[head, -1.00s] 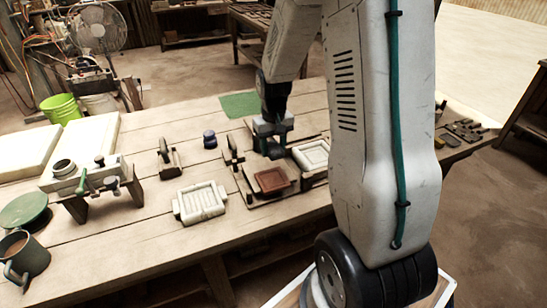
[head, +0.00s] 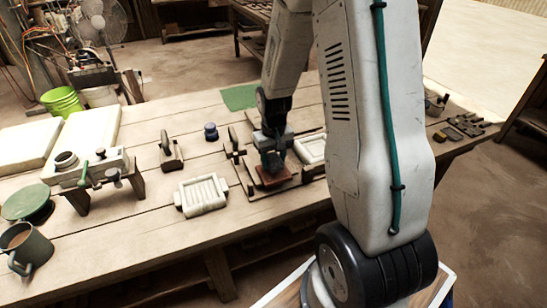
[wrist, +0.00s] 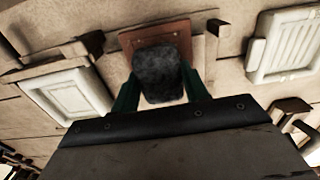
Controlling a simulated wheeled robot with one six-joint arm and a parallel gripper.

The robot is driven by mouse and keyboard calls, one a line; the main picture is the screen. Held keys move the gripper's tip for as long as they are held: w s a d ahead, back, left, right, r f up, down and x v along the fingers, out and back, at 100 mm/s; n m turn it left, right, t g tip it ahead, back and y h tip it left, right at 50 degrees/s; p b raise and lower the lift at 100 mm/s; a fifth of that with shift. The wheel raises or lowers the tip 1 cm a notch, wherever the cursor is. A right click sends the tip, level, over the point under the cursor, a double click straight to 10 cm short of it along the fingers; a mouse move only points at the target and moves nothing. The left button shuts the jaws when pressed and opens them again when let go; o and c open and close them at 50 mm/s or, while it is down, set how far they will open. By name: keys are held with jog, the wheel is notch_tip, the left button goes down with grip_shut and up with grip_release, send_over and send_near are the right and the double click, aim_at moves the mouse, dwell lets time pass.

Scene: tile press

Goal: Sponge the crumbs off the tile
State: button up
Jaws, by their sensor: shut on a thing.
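The tile (head: 277,181) is a reddish-brown square lying on a low wooden base in the middle of the bench. My gripper (head: 273,160) is over it, pointing down, and hides much of it. In the wrist view my gripper's green fingers (wrist: 157,92) are shut on a dark grey sponge (wrist: 158,74). The sponge is in front of the tile (wrist: 154,36) and covers its middle; only the tile's far part and edges show. Whether the sponge touches the tile cannot be told.
A wooden-handled tool (head: 170,153) and a dark blue knob (head: 211,132) stand behind left.

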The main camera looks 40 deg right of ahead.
jog(key=shift+f, duration=1.2)
dwell(0.3)
jog(key=shift+w, duration=0.1)
jog(key=shift+w+a, duration=0.45)
jog(key=shift+w, duration=0.2)
jog(key=shift+s+a, duration=0.2)
jog(key=shift+s, duration=0.55)
jog(key=shift+s+a, duration=0.15)
jog(key=shift+s, duration=0.55)
jog(key=shift+d, duration=1.35)
jog(key=shift+w+d, duration=0.2)
jog(key=shift+w, duration=1.05)
jog(key=shift+w+a+r, duration=0.1)
jog(key=shift+w+a, duration=0.05)
jog(key=shift+a, duration=1.1)
jog(key=shift+s+a, duration=0.15)
jog(key=shift+s, duration=0.6)
jog(key=shift+s+a, duration=0.1)
jog(key=shift+s, duration=0.6)
